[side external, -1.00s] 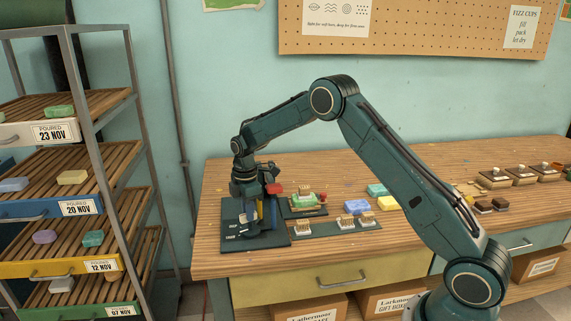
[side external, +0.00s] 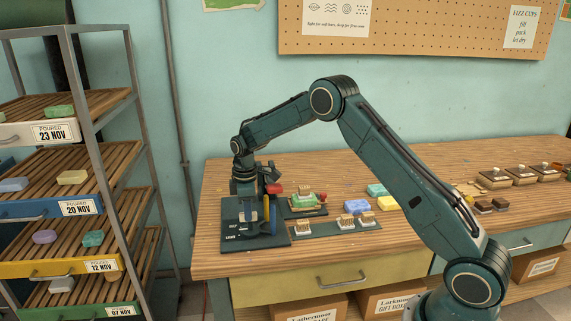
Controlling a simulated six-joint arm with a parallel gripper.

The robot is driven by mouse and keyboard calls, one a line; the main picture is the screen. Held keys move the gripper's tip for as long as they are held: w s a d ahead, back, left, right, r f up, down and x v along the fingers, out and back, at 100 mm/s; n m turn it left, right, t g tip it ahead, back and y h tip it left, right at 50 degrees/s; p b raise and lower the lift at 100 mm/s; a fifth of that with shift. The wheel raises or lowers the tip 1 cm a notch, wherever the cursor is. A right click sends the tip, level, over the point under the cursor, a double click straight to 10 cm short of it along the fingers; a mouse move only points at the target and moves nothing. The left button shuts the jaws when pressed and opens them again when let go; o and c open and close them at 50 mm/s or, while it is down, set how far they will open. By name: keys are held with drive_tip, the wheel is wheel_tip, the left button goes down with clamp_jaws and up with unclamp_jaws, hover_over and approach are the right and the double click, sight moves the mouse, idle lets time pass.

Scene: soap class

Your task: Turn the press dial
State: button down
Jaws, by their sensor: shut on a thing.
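The press (side external: 241,237) is a dark base plate with pale markings near the left end of the wooden bench, with darker upright parts behind. A red part (side external: 275,188) and a yellow-orange part (side external: 268,207) show at its right side. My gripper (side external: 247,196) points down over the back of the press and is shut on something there. The fingertips and the held part are largely hidden among the dark press parts. The dial itself is too small and too covered to make out clearly.
A soap on a small dark stand (side external: 307,201) sits just right of the press. A dark strip with stamps (side external: 347,223) lies in front, with blue and yellow soaps behind. A drying rack (side external: 100,120) stands at the left. The bench's back middle is fairly clear.

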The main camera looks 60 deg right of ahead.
drive_tip(key=shift+m, duration=0.8)
drive_tip(key=c, duration=1.4)
unclamp_jaws()
drive_tip(key=shift+o, duration=0.2)
drive_tip(key=shift+r, duration=0.1)
wheel_tip(320, 180, up, 14)
